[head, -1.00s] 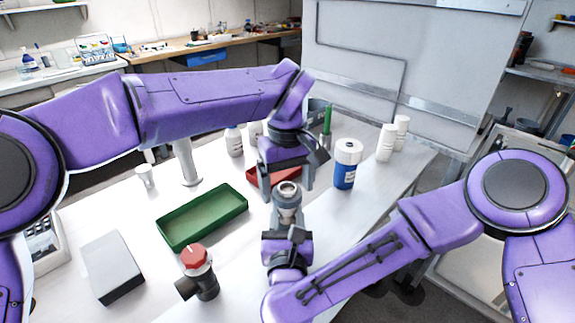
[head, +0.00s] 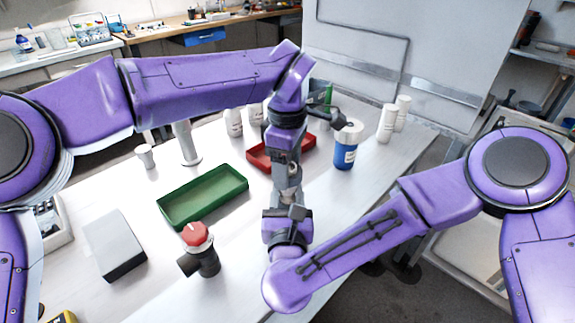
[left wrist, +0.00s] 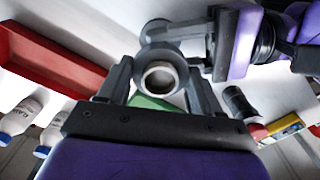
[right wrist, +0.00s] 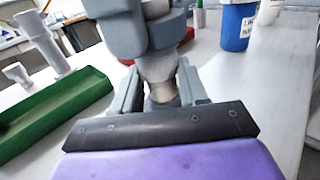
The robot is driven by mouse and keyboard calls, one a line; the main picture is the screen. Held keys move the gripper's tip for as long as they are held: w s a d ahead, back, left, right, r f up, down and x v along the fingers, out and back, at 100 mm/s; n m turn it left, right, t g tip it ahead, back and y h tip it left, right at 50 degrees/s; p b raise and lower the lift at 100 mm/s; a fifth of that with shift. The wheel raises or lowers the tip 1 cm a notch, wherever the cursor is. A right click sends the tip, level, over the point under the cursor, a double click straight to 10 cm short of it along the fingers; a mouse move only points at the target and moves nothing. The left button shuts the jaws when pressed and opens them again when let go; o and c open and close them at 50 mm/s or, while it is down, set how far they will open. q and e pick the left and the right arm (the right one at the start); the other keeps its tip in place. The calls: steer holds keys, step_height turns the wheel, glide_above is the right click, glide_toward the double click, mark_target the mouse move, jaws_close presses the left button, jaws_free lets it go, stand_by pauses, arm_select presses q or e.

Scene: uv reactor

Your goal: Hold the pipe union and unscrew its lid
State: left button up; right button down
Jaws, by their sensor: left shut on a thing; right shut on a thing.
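The grey pipe union (head: 290,192) stands upright between my two grippers near the middle of the table, mostly hidden by them in the head view. In the right wrist view its body (right wrist: 160,72) sits between the fingers of my right gripper (right wrist: 160,95), which is shut on it. My left gripper (head: 288,172) reaches down from above and is shut around the union's top. In the left wrist view the round lid (left wrist: 158,77) shows as a pale ring between the left fingers. Whether the lid has turned cannot be seen.
A green tray (head: 203,200) and a black fitting with a red cap (head: 198,240) are at left, near a grey box (head: 115,245). A red tray (head: 262,158) lies behind the grippers. A blue-and-white bottle (head: 345,150) stands behind right. The table front right is clear.

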arm_select(q)
steer(key=n, duration=1.5)
steer(key=shift+d, duration=0.1)
steer(key=n, duration=0.6)
steer(key=shift+r, duration=0.1)
steer(key=n, duration=1.8)
steer(key=shift+w, duration=0.1)
steer(key=n, duration=1.1)
steer(key=shift+r+n, duration=0.1)
steer(key=shift+n, duration=0.3)
steer(key=o, duration=1.2)
